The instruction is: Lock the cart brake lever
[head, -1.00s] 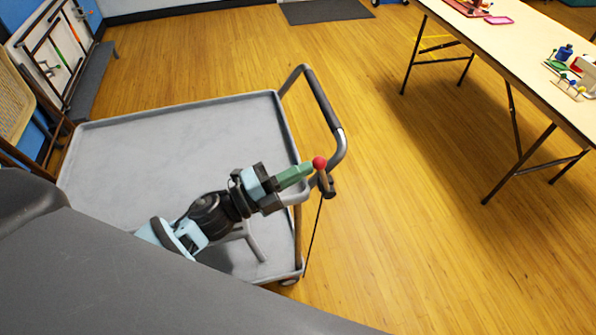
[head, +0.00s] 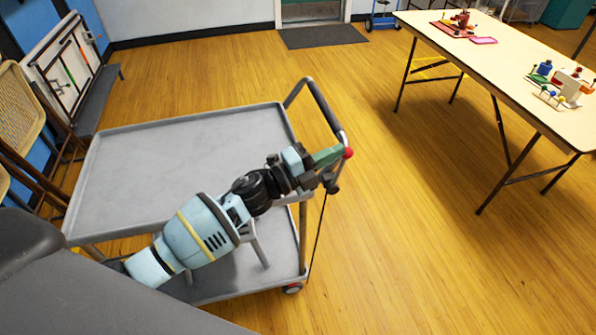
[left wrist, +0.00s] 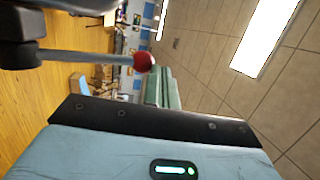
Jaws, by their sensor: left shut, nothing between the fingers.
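The grey utility cart (head: 185,140) stands on the wood floor with its push handle (head: 325,108) at the right end. The brake lever's red knob (head: 348,153) is beside the handle's lower bend, up and right of its dark mount (head: 331,184). My left gripper (head: 336,154) is shut and empty, with its green fingertips right beside the knob. Its fingers hide most of the lever rod in the head view. In the left wrist view the rod (left wrist: 95,57) and red knob (left wrist: 144,61) show near the green fingers (left wrist: 162,88). I cannot tell if they touch.
A dark cable (head: 316,235) hangs from the lever mount toward the cart's wheel (head: 292,288). A folding table (head: 500,65) with craft items stands at the right. Folded chairs (head: 22,115) are at the left. The floor right of the cart is open.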

